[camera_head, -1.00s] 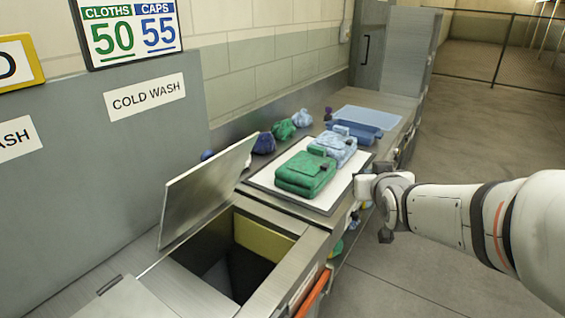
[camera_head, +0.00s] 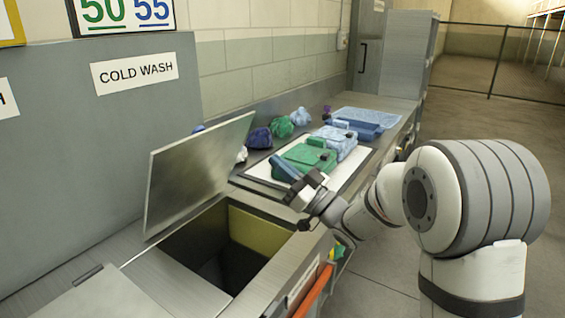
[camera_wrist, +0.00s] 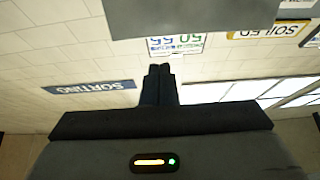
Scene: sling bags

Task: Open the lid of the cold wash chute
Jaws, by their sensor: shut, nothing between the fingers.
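The grey metal lid (camera_head: 195,170) of the cold wash chute stands raised, nearly upright, along the back side of its opening. The chute (camera_head: 285,270) is open below it, with a dark inside and a yellowish inner wall. My gripper (camera_head: 284,168) is past the right end of the opening, over the near edge of the white board, clear of the lid. In the wrist view, my gripper's dark fingers (camera_wrist: 158,70) are together and empty, against wall signs that appear upside down.
A green bag (camera_head: 312,157) and a light blue bag (camera_head: 338,140) lie on a white board right of the chute. A COLD WASH sign (camera_head: 135,73) hangs on the grey panel. Floor is free at right.

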